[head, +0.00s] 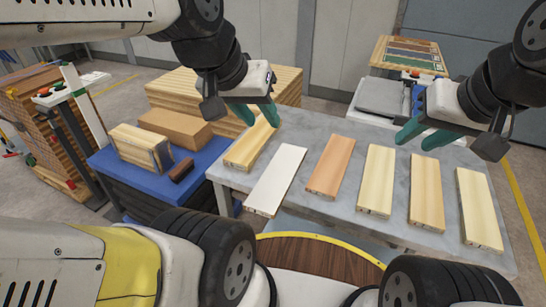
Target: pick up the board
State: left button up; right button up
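Several boards lie side by side on a grey table (318,215). From the left they are a pale yellow board (249,148), a white board (276,180), a reddish-brown board (331,165), and light wood boards (377,180), (427,192) and (479,207). My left gripper (254,113) has its teal fingers apart at the far end of the leftmost board and partly hides it. I cannot tell whether they touch it. My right gripper (421,136) is open and empty, above the table's far side behind the light boards.
A blue-topped stand (202,172) at the left holds a wood block (140,147), a brown box (176,128) and a dark brush-like object (181,171). A wood stack (287,88) stands behind the table. A grey machine (380,97) stands at the back right.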

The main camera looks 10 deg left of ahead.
aim_at(267, 196)
jog(key=k+u, duration=0.1)
jog(key=u, duration=0.35)
jog(key=k+l+u, duration=0.1)
jog(key=u, duration=0.35)
jog(key=k+u, duration=0.1)
jog(key=u, duration=0.8)
jog(key=k+j, duration=0.25)
jog(key=k+j+u, duration=0.1)
jog(key=k+j, duration=0.15)
jog(key=k, duration=0.2)
